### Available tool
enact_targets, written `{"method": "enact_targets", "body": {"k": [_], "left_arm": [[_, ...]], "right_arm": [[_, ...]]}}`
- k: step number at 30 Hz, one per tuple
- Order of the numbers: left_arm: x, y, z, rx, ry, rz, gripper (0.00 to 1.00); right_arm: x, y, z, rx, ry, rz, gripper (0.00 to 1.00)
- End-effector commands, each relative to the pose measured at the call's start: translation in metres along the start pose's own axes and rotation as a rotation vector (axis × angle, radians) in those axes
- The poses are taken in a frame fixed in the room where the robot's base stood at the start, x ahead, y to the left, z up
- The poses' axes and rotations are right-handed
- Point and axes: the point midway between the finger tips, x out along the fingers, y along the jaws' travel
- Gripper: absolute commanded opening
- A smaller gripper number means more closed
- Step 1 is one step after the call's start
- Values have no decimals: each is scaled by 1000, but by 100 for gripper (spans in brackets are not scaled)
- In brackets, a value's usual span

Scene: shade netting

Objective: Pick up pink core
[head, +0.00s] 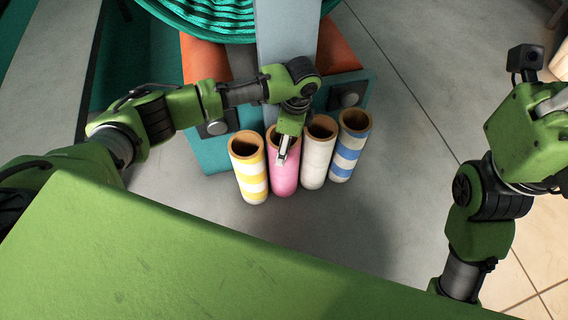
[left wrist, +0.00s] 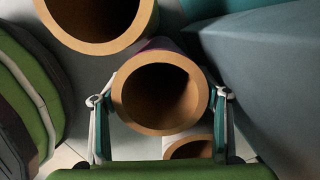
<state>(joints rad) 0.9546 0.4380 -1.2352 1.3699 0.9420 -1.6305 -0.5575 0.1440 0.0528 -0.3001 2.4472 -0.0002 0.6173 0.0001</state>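The pink core (head: 284,178) is an upright hollow tube with a brown rim, in a row of several tubes in the head view. My left gripper (head: 282,152) points down over it, with one finger in front of its pink side. In the left wrist view, the fingers of my left gripper (left wrist: 160,98) stand apart on either side of the pink core's open rim (left wrist: 160,126). No clear squeeze shows; the lower finger parts are hidden. My right gripper (head: 553,104) is only partly in view at the right edge, away from the tubes.
A yellow-striped tube (head: 249,178) stands left of the pink core. A cream tube (head: 316,165) and a blue-striped tube (head: 349,155) stand right of it, closely spaced. Behind are a grey post (head: 286,35) and teal netting (head: 215,18). The grey floor right of the tubes is clear.

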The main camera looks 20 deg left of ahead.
Motion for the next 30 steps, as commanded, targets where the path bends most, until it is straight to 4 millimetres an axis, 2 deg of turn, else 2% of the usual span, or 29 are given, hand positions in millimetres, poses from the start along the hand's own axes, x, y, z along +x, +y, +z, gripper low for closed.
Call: {"method": "enact_targets", "body": {"k": [1, 6, 17, 22, 24, 30], "left_arm": [[0, 0, 0, 0, 0, 0, 54], [0, 0, 0, 0, 0, 0, 10], [-5, -1, 0, 0, 1, -1, 9], [-19, -1, 2, -1, 3, -2, 9], [-27, -1, 3, -1, 3, -2, 9], [-48, 10, 5, 2, 3, -1, 9]], "right_arm": [[0, 0, 0, 0, 0, 0, 0], [0, 0, 0, 0, 0, 0, 0], [2, 0, 0, 1, 1, 0, 0], [6, 2, -1, 2, 1, 6, 0], [-4, 3, 5, 5, -41, 14, 0], [-11, 5, 10, 11, -88, 33, 0]]}}
